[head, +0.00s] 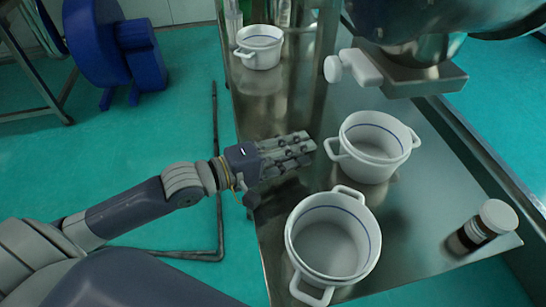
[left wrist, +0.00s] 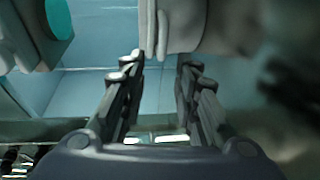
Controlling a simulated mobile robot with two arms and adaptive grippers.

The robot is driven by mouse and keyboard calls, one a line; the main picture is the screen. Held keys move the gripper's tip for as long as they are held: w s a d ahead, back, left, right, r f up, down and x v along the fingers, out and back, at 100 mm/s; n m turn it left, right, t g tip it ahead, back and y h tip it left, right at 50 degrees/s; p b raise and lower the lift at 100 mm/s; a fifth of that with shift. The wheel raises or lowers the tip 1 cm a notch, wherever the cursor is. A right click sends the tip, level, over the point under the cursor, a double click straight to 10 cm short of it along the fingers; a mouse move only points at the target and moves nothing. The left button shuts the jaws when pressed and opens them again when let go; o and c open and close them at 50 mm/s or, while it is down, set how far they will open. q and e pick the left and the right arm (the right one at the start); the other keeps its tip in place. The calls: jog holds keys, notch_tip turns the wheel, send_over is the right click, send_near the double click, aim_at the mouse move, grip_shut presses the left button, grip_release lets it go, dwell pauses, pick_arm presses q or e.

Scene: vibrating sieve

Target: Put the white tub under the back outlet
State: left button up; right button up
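Three white two-handled tubs with a blue line inside the rim stand upright on the metal table. One is at the far left (head: 259,48), one in the middle right (head: 372,148), one at the front (head: 333,240). My left gripper (head: 312,146) points right, at the near-left handle of the middle tub. In the left wrist view its fingers (left wrist: 158,68) are apart, with a white handle (left wrist: 150,28) just beyond the fingertips. I cannot tell whether they touch. A grey metal spout (head: 420,72) of the sieve overhangs behind the middle tub. My right gripper is not in view.
A blue motor-like machine (head: 108,45) stands on the green floor at left.

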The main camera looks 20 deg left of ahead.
pick_arm(q)
jog(key=v, duration=0.4)
jog(key=shift+s+a+f, duration=0.1)
jog(key=shift+s+a, duration=0.45)
jog(key=shift+s, duration=0.15)
jog(key=shift+s+a+r, duration=0.1)
jog(key=shift+r, duration=0.1)
dwell(0.8)
